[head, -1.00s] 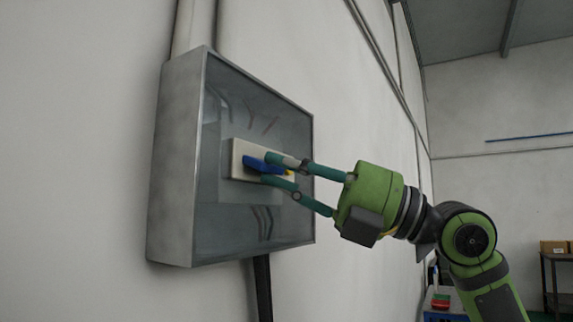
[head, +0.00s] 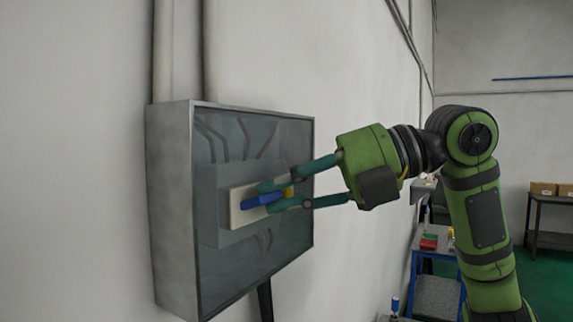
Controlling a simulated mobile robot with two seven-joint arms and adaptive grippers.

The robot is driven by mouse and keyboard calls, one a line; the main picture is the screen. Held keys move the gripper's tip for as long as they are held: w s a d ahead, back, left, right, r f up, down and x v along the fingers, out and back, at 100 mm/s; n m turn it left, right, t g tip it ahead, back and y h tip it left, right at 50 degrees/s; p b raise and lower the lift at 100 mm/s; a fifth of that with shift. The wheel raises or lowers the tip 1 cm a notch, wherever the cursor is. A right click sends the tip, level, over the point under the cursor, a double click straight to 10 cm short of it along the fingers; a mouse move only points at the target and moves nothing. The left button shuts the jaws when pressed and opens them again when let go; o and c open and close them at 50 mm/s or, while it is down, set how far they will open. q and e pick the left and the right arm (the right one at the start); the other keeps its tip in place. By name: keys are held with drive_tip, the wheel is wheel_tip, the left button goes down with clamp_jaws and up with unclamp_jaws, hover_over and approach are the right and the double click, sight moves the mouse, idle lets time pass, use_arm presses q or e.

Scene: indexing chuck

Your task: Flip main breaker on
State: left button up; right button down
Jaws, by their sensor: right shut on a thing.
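The main breaker (head: 238,212) is a pale block on a grey mount inside a wall-mounted metal box. Its blue lever (head: 257,201) points left, with a yellow part (head: 289,191) near its right end. My right gripper (head: 264,197) comes in from the right, with its two teal fingers above and below the blue lever. The fingers are shut on the lever and hide part of it. My left gripper is not in the view.
The metal box (head: 170,200) has a raised rim around the breaker. Conduits (head: 164,50) run up the wall above it. A blue-framed table (head: 437,246) with small items stands at the right, and a shelf with cardboard boxes (head: 543,188) is farther back.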

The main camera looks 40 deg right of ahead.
drive_tip(key=shift+w+r+g+h, duration=0.1)
drive_tip(key=shift+r+g+h, duration=0.1)
drive_tip(key=shift+g+h, duration=0.25)
idle(0.3)
drive_tip(key=c, duration=1.1)
unclamp_jaws()
drive_tip(key=shift+c, duration=0.2)
drive_tip(key=shift+s+d+r, duration=0.35)
drive_tip(key=shift+d, duration=0.05)
drive_tip(key=v, duration=0.6)
drive_tip(key=shift+s+d, duration=0.25)
